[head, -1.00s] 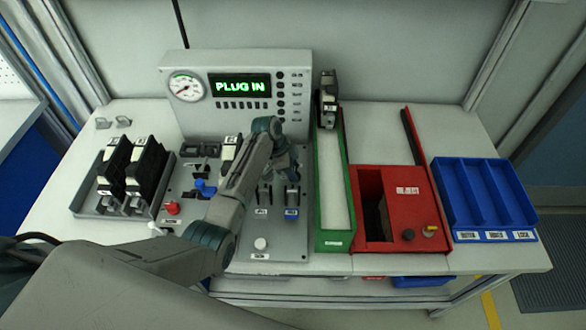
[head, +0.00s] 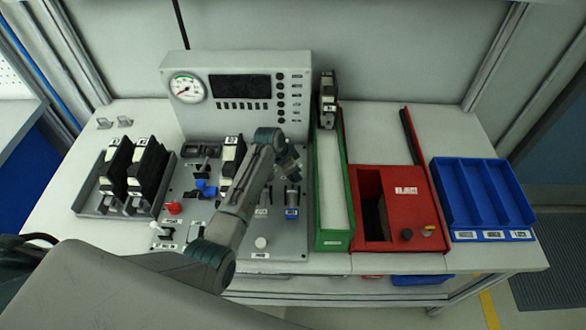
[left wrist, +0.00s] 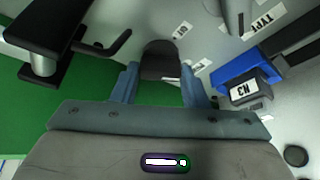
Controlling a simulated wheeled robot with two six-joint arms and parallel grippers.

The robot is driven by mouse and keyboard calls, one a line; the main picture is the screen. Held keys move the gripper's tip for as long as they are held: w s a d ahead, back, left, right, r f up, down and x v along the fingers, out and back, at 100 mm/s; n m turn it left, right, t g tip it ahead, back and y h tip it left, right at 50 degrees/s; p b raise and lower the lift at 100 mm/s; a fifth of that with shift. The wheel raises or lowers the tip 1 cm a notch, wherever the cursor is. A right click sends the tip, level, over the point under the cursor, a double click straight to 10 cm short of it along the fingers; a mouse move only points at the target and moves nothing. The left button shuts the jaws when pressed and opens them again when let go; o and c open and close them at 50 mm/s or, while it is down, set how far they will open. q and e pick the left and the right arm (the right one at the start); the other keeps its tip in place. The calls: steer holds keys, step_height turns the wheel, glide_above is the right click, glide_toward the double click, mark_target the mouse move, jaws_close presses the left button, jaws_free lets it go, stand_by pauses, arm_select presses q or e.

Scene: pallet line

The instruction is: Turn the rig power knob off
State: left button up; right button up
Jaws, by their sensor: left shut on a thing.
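My left gripper (head: 288,165) is over the right side of the grey test rig panel (head: 283,235). In the left wrist view, its two fingers (left wrist: 160,78) are shut on a dark rounded knob (left wrist: 160,56). In the head view the knob is hidden behind the gripper. The rig's display (head: 240,88) is dark, and a round gauge (head: 187,88) sits left of it. My right gripper is not in view.
A red button (head: 173,208) and a white button (head: 260,243) sit on the panel. A black module (head: 231,152) stands behind my arm. A green-walled tray (head: 333,240), red box (head: 405,215) and blue bin (head: 481,235) stand to the right. A rack (head: 85,209) holds black modules at left.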

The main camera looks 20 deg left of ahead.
arm_select(q)
steer(key=n+t+y, duration=0.1)
steer(key=n, duration=0.3)
steer(key=shift+d+n, duration=0.15)
steer(key=shift+n, duration=0.25)
steer(key=n+y, duration=0.2)
steer(key=n, duration=0.2)
steer(key=shift+d, duration=0.1)
steer(key=shift+n+y, duration=0.7)
steer(key=shift+n, duration=0.8)
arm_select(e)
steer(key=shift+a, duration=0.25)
arm_select(q)
steer(key=shift+n, duration=0.3)
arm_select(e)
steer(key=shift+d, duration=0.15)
arm_select(q)
steer(key=o, duration=1)
steer(key=shift+s, duration=0.1)
